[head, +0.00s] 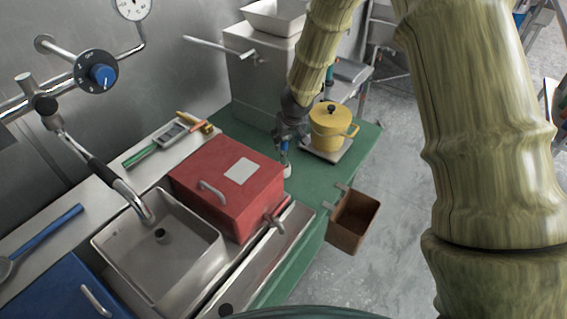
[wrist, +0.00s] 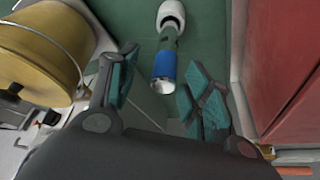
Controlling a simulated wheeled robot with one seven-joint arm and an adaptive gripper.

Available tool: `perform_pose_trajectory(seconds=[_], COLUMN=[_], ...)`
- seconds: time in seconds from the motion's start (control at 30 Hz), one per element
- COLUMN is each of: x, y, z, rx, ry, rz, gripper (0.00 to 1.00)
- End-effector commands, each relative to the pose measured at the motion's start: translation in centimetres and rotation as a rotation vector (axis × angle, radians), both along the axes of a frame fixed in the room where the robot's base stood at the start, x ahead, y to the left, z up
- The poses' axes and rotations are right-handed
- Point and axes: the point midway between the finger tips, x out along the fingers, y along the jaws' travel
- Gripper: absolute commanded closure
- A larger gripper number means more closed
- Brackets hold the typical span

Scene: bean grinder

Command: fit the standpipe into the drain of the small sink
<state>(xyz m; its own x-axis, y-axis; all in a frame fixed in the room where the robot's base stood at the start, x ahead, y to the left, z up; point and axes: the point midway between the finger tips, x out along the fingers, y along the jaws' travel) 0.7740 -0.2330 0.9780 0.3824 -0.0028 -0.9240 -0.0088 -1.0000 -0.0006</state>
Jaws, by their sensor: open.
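What looks like the standpipe (wrist: 164,68) is a slim pipe with a blue band and an open pale end, in the wrist view. Its far end sits at a white ring-like piece (wrist: 171,20) on the green surface. In the head view its blue part (head: 284,147) shows just below my gripper (head: 290,131). My gripper (wrist: 160,90) is open, with one finger on each side of the blue band and no clear contact. The small sink (head: 125,247) is a grey basin at the lower left, with a dark round drain (head: 162,235) in its floor.
A red box (head: 215,205) with a handle stands between the sink and my gripper. A yellow pot (head: 328,128) stands close on the right of my gripper. A faucet (head: 125,190) arches over the sink. A brown bin (head: 353,220) hangs at the counter's right edge.

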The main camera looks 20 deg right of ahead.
Motion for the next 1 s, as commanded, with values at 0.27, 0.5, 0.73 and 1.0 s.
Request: perform_pose_trajectory(seconds=[0.27,0.5,0.73,1.0], x=[0.8,1.4,2.4,2.5], y=[0.0,0.4,0.5,0.5], z=[-2.2,-4.6,-6.8,-6.8], rx=[0.001,0.0,-0.001,-0.001], ry=[0.0,0.001,0.0,0.0], rz=[-0.001,-0.001,0.0,0.0], gripper=[0.51,0.51,0.51,0.54])
